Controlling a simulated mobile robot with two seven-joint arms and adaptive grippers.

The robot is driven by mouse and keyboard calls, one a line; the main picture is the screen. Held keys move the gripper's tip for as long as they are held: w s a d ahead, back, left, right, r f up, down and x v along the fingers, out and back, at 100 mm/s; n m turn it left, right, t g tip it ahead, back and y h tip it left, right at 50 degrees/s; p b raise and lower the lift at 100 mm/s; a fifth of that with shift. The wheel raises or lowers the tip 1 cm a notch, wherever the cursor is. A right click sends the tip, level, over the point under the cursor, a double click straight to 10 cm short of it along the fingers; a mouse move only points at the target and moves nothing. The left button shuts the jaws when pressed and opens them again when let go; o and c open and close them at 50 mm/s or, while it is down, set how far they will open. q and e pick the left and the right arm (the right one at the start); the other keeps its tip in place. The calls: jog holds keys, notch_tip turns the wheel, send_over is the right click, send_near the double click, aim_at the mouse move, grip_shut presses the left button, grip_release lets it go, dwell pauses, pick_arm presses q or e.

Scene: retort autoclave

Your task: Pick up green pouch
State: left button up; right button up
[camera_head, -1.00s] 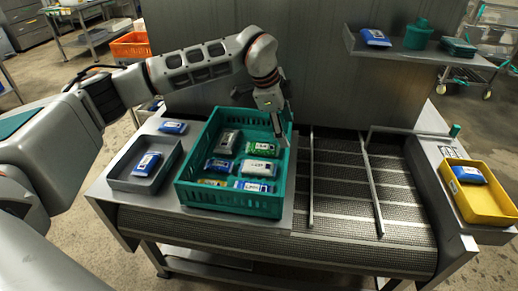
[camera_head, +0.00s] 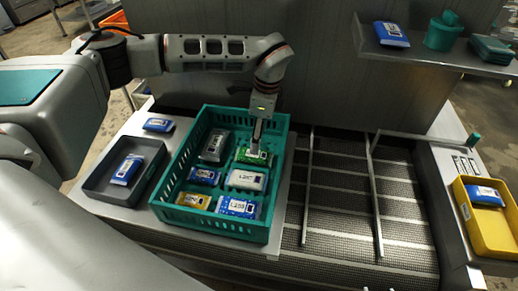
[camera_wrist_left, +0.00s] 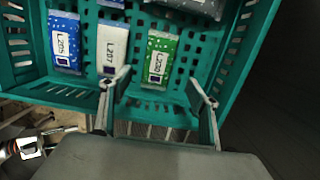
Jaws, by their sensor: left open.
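The green pouch (camera_head: 263,160) lies in the upper right part of the teal crate (camera_head: 180,175), partly hidden by my left gripper in the head view. In the left wrist view the green pouch (camera_wrist_left: 160,55), printed L220, lies on the crate floor beside a white pouch (camera_wrist_left: 112,45). My left gripper (camera_head: 255,146) points down over the green pouch. In the wrist view its open fingers (camera_wrist_left: 158,92) are spread wide, one low near the white pouch's end, one right of the green pouch. Nothing is between them. My right gripper is not in view.
The crate also holds several other pouches (camera_head: 238,207). A grey tray (camera_head: 95,187) with a blue pouch stands left of it, and a loose blue pouch (camera_head: 157,125) lies behind that. A bare mesh conveyor (camera_head: 340,210) and a yellow bin (camera_head: 490,230) are to the right.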

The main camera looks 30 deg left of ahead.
aim_at(254, 157)
pick_arm(q)
jog(key=shift+s+a+f, duration=0.1)
jog(key=shift+s+f, duration=0.15)
jog(key=shift+f, duration=0.35)
jog(key=shift+s+a+f, duration=0.1)
jog(key=shift+s+f, duration=0.15)
jog(key=shift+f, duration=0.3)
jog(key=f, duration=0.1)
jog(key=f+p, duration=0.1)
jog(key=f, duration=0.1)
jog(key=shift+a+f, duration=0.25)
jog(key=shift+a, duration=0.05)
jog(key=shift+w+f, duration=0.1)
jog(key=shift+f, duration=0.55)
jog(key=c, duration=1.2)
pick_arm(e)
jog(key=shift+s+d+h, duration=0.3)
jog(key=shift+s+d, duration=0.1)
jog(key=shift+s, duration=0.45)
